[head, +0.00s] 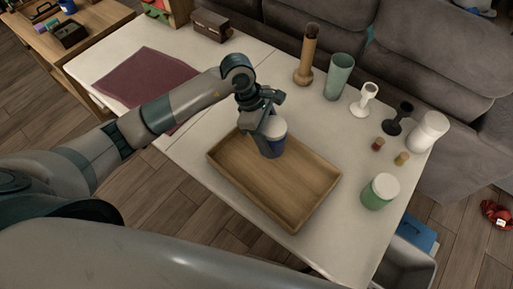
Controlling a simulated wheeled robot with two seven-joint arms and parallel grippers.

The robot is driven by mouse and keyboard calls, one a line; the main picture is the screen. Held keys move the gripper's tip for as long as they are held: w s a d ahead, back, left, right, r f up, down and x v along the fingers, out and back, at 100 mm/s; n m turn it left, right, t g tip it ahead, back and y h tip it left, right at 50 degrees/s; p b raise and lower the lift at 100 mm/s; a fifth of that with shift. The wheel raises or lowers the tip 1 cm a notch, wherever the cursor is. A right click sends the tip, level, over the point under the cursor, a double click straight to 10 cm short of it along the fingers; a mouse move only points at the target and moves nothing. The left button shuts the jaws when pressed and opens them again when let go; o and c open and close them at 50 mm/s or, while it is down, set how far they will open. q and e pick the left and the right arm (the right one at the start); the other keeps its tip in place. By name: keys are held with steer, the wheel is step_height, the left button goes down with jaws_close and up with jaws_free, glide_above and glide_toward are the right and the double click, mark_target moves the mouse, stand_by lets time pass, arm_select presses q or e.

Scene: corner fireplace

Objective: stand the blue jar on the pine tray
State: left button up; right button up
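The blue jar (273,148), with a pale top, is upright at the far part of the pine tray (248,178). The tray is a shallow wooden tray with raised sides, on the white table. My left gripper (267,128) reaches down over the jar from its upper left. Its fingers are at the jar's upper part and appear closed on it, hiding some of the top and side. The jar's base looks to be over or on the tray floor; I cannot tell if it touches. My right gripper is not in view.
The white table (322,128) holds a tall brown vase (306,62), a green tumbler (339,77), white and black candle holders, a white cylinder (428,131), two small corked bottles and a green jar (380,192) right of the tray. A maroon mat (140,85) lies left.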

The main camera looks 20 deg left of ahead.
arm_select(q)
steer(key=a+f, duration=0.1)
steer(key=a, duration=0.2)
steer(key=a+f, duration=0.1)
steer(key=shift+s+a+f+b, duration=0.15)
steer(key=shift+a+f+b, duration=0.15)
steer(key=shift+f, duration=0.05)
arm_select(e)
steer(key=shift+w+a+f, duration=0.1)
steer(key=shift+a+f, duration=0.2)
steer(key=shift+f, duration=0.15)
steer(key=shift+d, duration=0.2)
